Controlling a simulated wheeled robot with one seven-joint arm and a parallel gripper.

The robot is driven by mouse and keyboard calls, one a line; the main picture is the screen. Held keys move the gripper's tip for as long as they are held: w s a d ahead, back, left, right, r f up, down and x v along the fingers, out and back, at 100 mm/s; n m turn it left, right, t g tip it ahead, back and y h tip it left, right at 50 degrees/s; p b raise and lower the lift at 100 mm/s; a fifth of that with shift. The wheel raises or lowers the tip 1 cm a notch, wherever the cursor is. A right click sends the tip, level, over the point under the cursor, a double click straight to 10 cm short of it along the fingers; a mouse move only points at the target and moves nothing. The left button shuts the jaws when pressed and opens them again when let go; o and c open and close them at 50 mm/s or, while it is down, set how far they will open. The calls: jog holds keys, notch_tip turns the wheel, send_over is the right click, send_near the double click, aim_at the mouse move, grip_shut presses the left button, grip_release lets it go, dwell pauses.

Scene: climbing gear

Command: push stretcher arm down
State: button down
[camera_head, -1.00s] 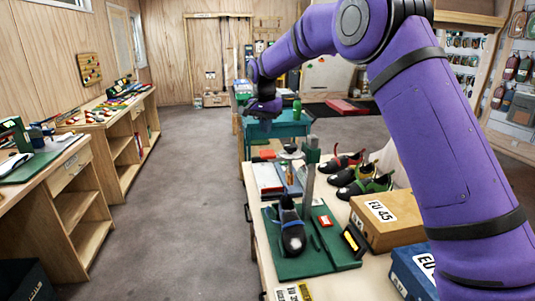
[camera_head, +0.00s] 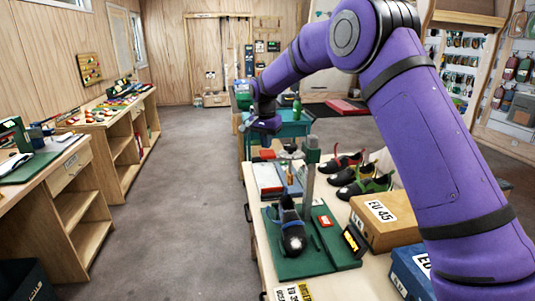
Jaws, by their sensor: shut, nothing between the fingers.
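A climbing shoe (camera_head: 293,236), dark with blue and white parts, sits on a green board (camera_head: 305,264) on the near end of the bench. An upright grey bar (camera_head: 308,185) rises beside the shoe; it looks like the stretcher arm and stands raised. My gripper (camera_head: 265,141) hangs from my purple arm, pointing down over the bench's far part. It is small in view, shut and empty. It is well beyond the grey bar, to its upper left in the picture, and apart from it.
Several dark shoes (camera_head: 362,180) stand to the right of the bar. A cardboard box labelled EU 45 (camera_head: 388,218) and a blue box (camera_head: 410,270) are on the right. A teal table (camera_head: 295,128) is behind. Open floor (camera_head: 185,190) lies to the left.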

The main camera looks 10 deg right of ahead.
jog(key=shift+f, duration=0.85)
notch_tip(320, 180, down, 14)
jog(key=s+a, duration=0.1)
jog(key=s, duration=0.1)
jog(key=shift+s+a+r, duration=0.15)
jog(key=shift+a+r, duration=0.05)
jog(key=shift+a, duration=0.2)
dwell(0.8)
jog(key=shift+r, duration=0.1)
notch_tip(320, 180, up, 10)
jog(key=shift+s+a+r, duration=0.25)
jog(key=shift+s+a, duration=0.05)
jog(key=shift+s, duration=0.1)
dwell(0.4)
